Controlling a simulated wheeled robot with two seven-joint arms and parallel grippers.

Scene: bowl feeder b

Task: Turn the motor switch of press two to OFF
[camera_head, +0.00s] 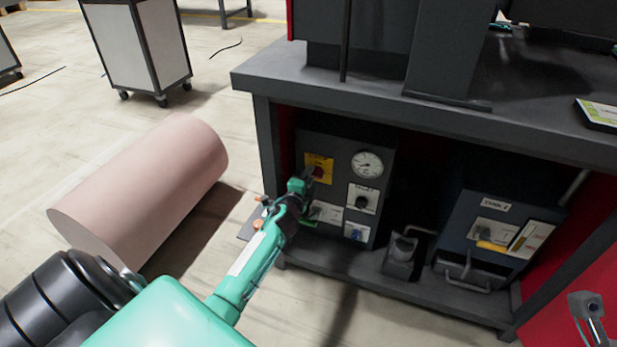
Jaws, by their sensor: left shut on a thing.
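A dark control panel (338,222) stands on the shelf under the grey bench. At its upper left is a yellow plate (325,161) with a red rotary switch (319,171). My left gripper (305,182) reaches in from the lower left and is shut at this red switch, covering part of it. The switch's exact angle and its lettering cannot be read. Beside it are a round gauge (367,164) and a black knob (362,202) on a white plate. A blue knob (355,234) sits lower down.
The bench top (440,112) overhangs the panel. Right of it on the shelf are a dark pedal-like part (402,255) and a second labelled box (462,235) with a yellow handle. A pink roll (150,185) lies on the floor to the left.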

